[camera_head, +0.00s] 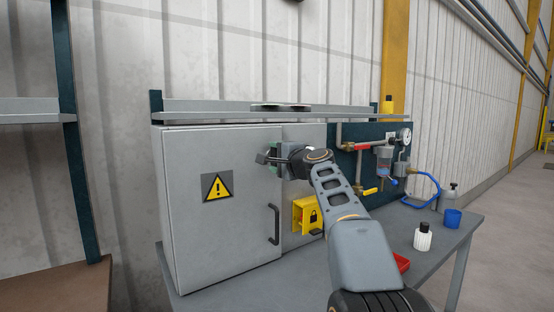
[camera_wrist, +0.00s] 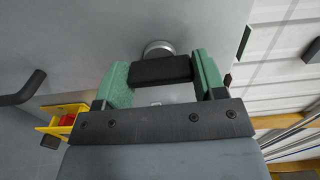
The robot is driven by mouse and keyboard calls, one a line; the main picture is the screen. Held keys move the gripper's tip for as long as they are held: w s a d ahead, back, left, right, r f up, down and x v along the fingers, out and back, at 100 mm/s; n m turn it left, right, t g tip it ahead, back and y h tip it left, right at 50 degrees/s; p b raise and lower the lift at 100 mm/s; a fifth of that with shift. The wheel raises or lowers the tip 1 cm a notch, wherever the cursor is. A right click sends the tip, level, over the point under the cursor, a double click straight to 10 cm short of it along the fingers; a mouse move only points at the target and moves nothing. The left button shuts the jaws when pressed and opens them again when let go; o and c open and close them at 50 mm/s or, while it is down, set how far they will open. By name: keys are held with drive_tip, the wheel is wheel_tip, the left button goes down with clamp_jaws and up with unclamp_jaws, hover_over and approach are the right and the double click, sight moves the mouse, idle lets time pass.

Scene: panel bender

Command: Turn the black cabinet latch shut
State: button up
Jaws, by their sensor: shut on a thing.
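The grey cabinet (camera_head: 180,235) stands on the bench, and its door carries a yellow warning sign (camera_head: 217,187) and a dark bar handle (camera_head: 274,224). The handle also shows at the left of the wrist view (camera_wrist: 22,90). The black latch (camera_wrist: 160,70) sits by a round silver boss (camera_wrist: 158,48) on the grey face. My gripper (camera_wrist: 163,78) is shut on the latch, with one green finger at each end of the black bar. In the head view my gripper (camera_head: 272,157) is at the door's upper right edge, and the latch cannot be made out there.
A yellow lock box (camera_head: 305,214) is below my gripper. To the right is a panel with pipes, a red-handled valve (camera_head: 362,147) and a gauge (camera_head: 404,135). A shelf (camera_head: 225,117) runs above.

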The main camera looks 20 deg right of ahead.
drive_tip(key=o, duration=0.9)
drive_tip(key=s+d+b, duration=0.1)
drive_tip(key=s, duration=0.3)
drive_tip(key=s+b, duration=0.1)
drive_tip(key=s, duration=0.4)
drive_tip(key=s+d+b, duration=0.1)
drive_tip(key=s, duration=0.3)
drive_tip(key=shift+s+d, duration=0.3)
